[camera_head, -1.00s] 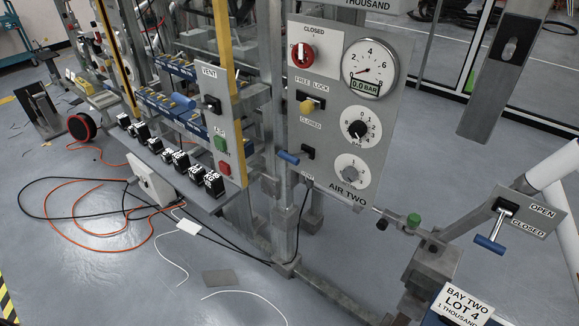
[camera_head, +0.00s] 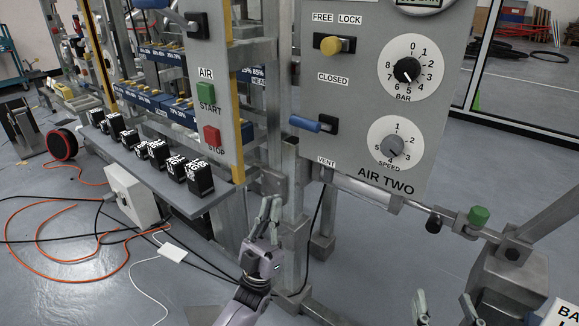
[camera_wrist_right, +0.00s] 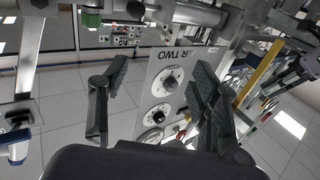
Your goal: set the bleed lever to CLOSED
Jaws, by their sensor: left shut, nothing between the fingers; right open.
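No label reading "bleed" is legible. A blue-handled lever (camera_head: 318,124) sits on the grey AIR TWO panel (camera_head: 360,150), between a CLOSED label above and a VENT label below. Its handle sticks out to the left; I cannot tell its exact setting. My left gripper (camera_head: 268,218) is shut and empty, pointing up, below and left of that lever and apart from it. My right gripper (camera_head: 445,308) is open and empty at the bottom edge, below the panel; its spread fingers show in the right wrist view (camera_wrist_right: 152,100) with the panel beyond.
A yellow knob (camera_head: 338,45) and two dials are on the panel. A pipe with a green knob (camera_head: 479,215) runs below it. Metal posts stand behind my left gripper. Black blocks (camera_head: 160,155) line a shelf at left.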

